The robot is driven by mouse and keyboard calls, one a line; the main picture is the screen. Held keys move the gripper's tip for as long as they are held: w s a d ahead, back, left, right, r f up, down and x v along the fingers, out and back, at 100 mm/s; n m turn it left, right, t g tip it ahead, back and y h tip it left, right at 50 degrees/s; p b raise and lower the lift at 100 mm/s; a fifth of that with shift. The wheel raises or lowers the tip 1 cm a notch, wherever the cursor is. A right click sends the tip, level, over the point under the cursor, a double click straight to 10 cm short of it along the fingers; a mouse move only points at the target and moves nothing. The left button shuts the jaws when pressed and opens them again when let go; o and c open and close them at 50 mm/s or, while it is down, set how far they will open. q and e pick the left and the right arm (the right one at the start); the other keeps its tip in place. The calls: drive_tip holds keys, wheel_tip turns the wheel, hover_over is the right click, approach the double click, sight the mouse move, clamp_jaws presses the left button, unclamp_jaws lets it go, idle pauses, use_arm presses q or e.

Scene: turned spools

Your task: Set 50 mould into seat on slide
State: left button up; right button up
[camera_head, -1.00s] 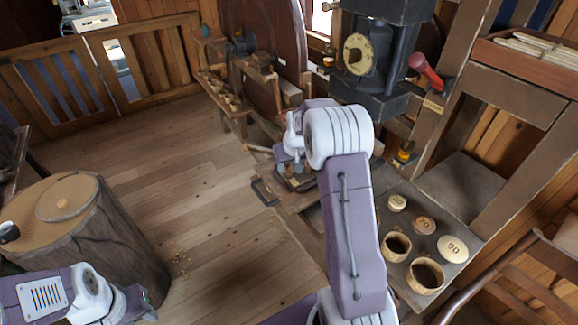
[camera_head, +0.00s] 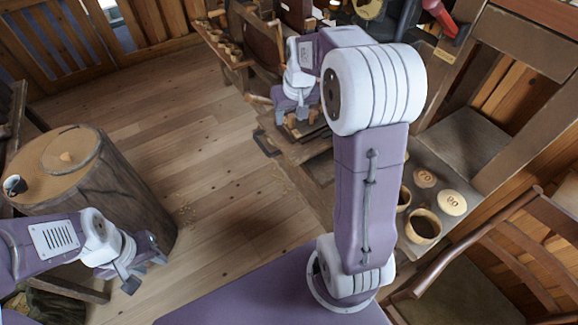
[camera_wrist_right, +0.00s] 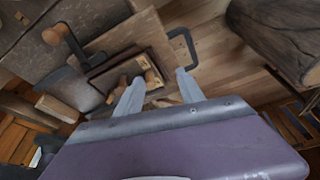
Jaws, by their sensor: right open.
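My right gripper (camera_head: 297,116) is open over the slide at the bench, which is partly hidden by it in the head view. In the right wrist view its two fingers (camera_wrist_right: 158,80) stand apart above a dark frame (camera_wrist_right: 100,72) on the slide, with small wooden pieces between and beside them. I cannot tell which piece is the 50 mould or whether one is in the seat. No number 50 is readable. My left gripper (camera_head: 135,275) is at the lower left, near the stump and away from the slide; its jaws are too small to judge.
Round pieces marked 70 (camera_head: 424,177) and 90 (camera_head: 452,202) lie on a grey board beside a hollow wooden cup (camera_head: 423,226). My right arm hides part of that board. A black handle (camera_head: 267,143) projects from the bench.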

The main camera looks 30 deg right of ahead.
drive_tip(key=s+a+f+g, duration=0.1)
drive_tip(key=s+a+f, duration=0.4)
drive_tip(key=s, duration=0.4)
drive_tip(key=s+a+f+n+g, duration=0.1)
drive_tip(key=s+a+f, duration=0.3)
drive_tip(key=s, duration=0.5)
drive_tip(key=shift+s+a+f+n+g+y, duration=0.2)
drive_tip(key=shift+a+f+n+g+y, duration=0.15)
drive_tip(key=shift+a, duration=0.6)
